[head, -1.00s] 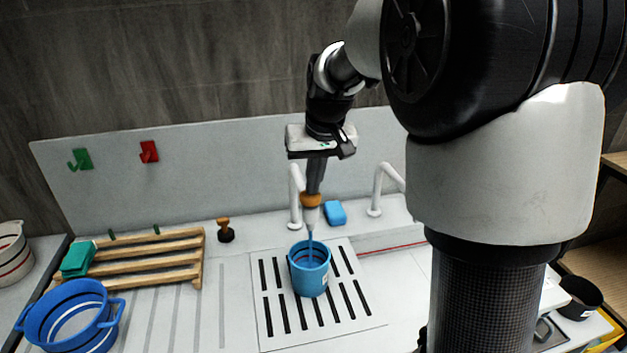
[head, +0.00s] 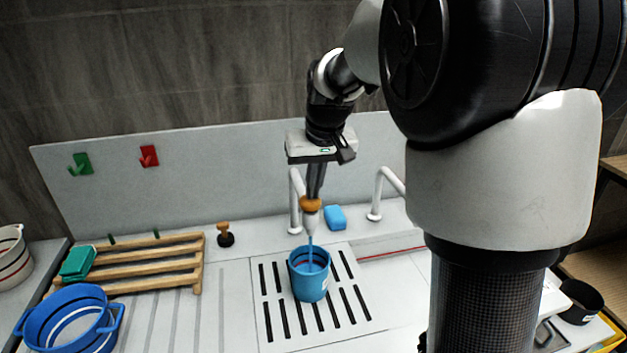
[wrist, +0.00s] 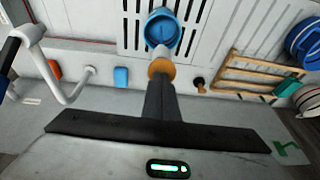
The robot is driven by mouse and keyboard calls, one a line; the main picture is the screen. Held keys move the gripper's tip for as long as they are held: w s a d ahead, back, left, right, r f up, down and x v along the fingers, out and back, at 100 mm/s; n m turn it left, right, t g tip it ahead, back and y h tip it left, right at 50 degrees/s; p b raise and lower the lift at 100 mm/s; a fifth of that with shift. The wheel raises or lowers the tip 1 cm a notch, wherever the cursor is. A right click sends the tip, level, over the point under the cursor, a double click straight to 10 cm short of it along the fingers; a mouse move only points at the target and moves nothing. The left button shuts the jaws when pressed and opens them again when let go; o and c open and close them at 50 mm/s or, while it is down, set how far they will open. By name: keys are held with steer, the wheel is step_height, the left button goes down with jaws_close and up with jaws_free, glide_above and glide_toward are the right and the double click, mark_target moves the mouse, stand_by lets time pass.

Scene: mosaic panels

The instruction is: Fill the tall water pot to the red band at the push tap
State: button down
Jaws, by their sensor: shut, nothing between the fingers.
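The tall blue water pot (head: 310,284) stands upright on the slotted drain plate under the push tap. A stream of water runs from the tap down into it, and water shows inside. A red line shows on its inner wall near the rim; I cannot tell the exact level against it. The push tap (head: 295,205) has a white spout with an orange-brown top (head: 310,204). My gripper (head: 312,196) is shut and empty, its fingertips pressing down on that top. In the wrist view the pot (wrist: 162,32) shows just beyond the tap top (wrist: 161,67).
A second white tap (head: 378,195) and a blue sponge (head: 335,217) are to the right. A wooden rack (head: 150,262) with a green sponge (head: 78,262), a wooden-topped stopper (head: 225,235) and a wide blue pot (head: 72,320) are to the left. The drain plate (head: 320,340) is otherwise clear.

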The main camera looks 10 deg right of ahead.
steer(key=shift+s+f, duration=0.25)
steer(key=shift+f, duration=0.15)
stand_by(0.3)
steer(key=r+p, duration=0.2)
steer(key=r, duration=0.1)
steer(key=r+p, duration=0.1)
steer(key=r, duration=0.1)
steer(key=shift+w+d+p, duration=0.15)
steer(key=shift+d+p, duration=0.1)
steer(key=shift+p, duration=0.15)
steer(key=b+v, duration=0.1)
steer(key=v, duration=0.8)
steer(key=shift+r, duration=0.4)
stand_by(0.3)
steer(key=s+f+t, duration=0.1)
steer(key=s+f, duration=0.2)
steer(key=s, duration=0.9)
steer(key=s+a+f+t, duration=0.1)
steer(key=s+f, duration=0.3)
steer(key=s, duration=0.8)
steer(key=shift+h, duration=0.3)
